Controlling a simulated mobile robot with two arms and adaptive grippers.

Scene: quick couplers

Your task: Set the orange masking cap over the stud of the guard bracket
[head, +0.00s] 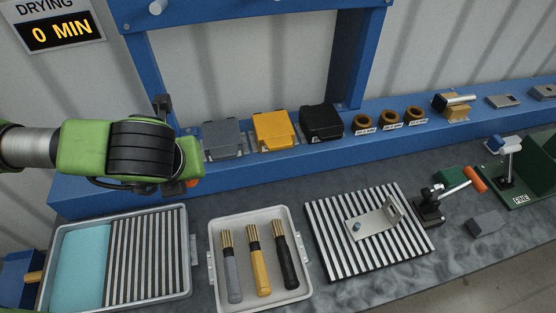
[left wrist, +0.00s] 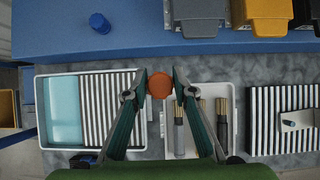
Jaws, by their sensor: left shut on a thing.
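My left gripper (left wrist: 160,90) is shut on the orange masking cap (left wrist: 160,85), held between its fingertips above the gap between the two trays. In the head view my arm hides most of the gripper, and only a sliver of the orange cap (head: 192,183) shows. The guard bracket (head: 378,222) is a pale metal plate with an upright tab, lying on a striped mat (head: 325,238). Its blue stud (head: 357,226) stands near the left end, uncovered. The bracket is partly in the left wrist view (left wrist: 300,117) at the right edge. My right gripper is out of view.
A tray (head: 192,262) with a teal pad and striped part lies left; a white tray (head: 216,262) holds three brushes (head: 259,262). A toggle clamp (head: 430,205) with an orange handle stands right of the mat. Grey, yellow and black bins line the blue ledge (head: 290,165).

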